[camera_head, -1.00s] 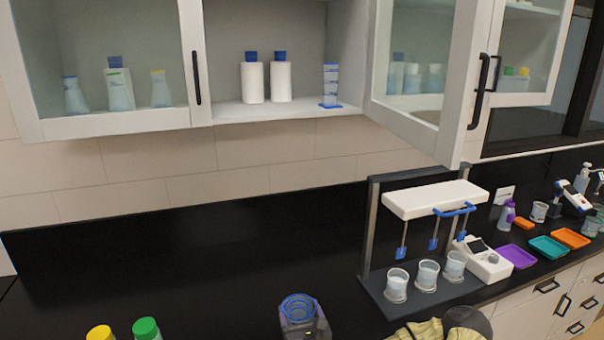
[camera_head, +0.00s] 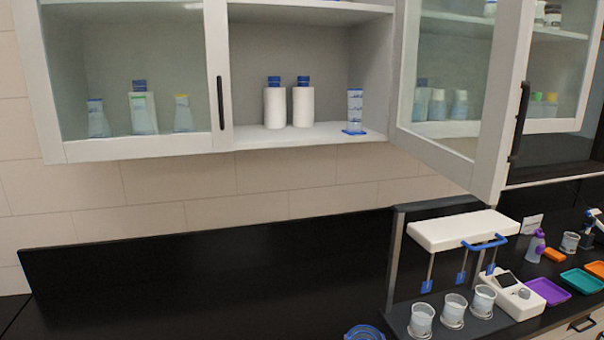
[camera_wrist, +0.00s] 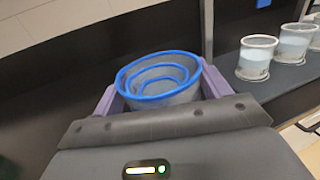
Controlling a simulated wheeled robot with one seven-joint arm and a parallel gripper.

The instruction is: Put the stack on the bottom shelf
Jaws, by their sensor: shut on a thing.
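The stack (camera_wrist: 157,78) is a set of nested clear beakers with blue rims. In the wrist view it sits between the purple fingers of my gripper (camera_wrist: 160,92), which is shut on it. In the head view only the blue rim of the stack (camera_head: 364,332) shows at the bottom edge, low in front of the black counter; my gripper is out of that view. The bottom shelf (camera_head: 262,138) of the open wall cabinet holds two white bottles with blue caps (camera_head: 288,102) and a clear cylinder on a blue base (camera_head: 355,110) at its right end.
The cabinet's glass door (camera_head: 455,90) stands swung open on the right. Below it is a stirrer stand (camera_head: 462,229) with several beakers (camera_head: 453,310). The shelf has bare room left of the bottles and between them and the cylinder. The left counter is clear.

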